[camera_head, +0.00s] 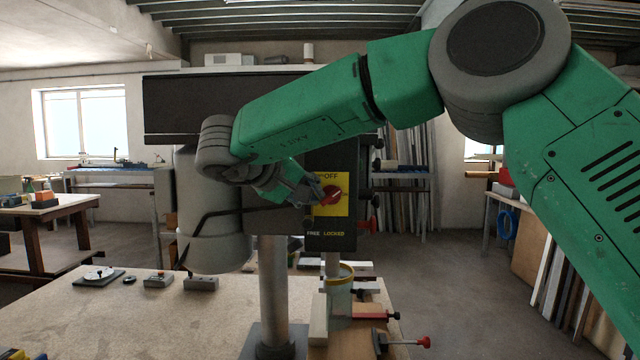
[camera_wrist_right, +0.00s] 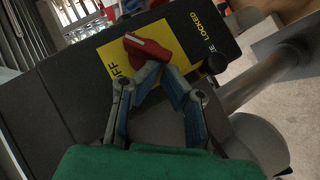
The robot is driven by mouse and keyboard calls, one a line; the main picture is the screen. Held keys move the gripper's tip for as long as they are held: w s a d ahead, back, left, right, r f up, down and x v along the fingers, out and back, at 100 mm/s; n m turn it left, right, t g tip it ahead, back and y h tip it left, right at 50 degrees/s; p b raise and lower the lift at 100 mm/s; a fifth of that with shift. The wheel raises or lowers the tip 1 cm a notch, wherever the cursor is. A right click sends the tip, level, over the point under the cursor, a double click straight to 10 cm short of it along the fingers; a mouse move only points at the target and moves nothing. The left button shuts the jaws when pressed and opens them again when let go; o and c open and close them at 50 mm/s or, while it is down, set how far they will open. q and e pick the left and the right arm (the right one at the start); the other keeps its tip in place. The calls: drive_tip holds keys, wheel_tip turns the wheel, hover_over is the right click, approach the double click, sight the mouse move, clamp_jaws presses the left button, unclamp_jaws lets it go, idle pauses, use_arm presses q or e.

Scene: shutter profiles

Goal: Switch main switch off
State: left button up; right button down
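The main switch is a red rotary knob (camera_head: 331,195) on a yellow plate (camera_head: 330,209) marked OFF at its top, on the front of a dark box. The knob is turned at a slant. In the right wrist view the red knob (camera_wrist_right: 147,48) lies just beyond my fingertips. My right gripper (camera_head: 316,192) is at the left side of the knob in the head view. In the wrist view, the fingers of my right gripper (camera_wrist_right: 158,70) come together at the knob's near edge; whether they touch it is unclear. My left gripper is not in view.
The labels FREE and LOCKED (camera_head: 325,233) are below the plate, with a small dark button (camera_wrist_right: 216,62) near them. A metal post (camera_head: 272,290) stands on the workbench (camera_head: 130,318), with small control boxes at left.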

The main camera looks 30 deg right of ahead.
drive_tip(key=shift+w+d+f+n+h, duration=0.1)
drive_tip(key=shift+d+f+n+h, duration=0.1)
drive_tip(key=shift+n+h, duration=0.45)
drive_tip(key=shift+s+d+r, duration=0.3)
drive_tip(key=shift+d+r, duration=0.1)
idle(0.4)
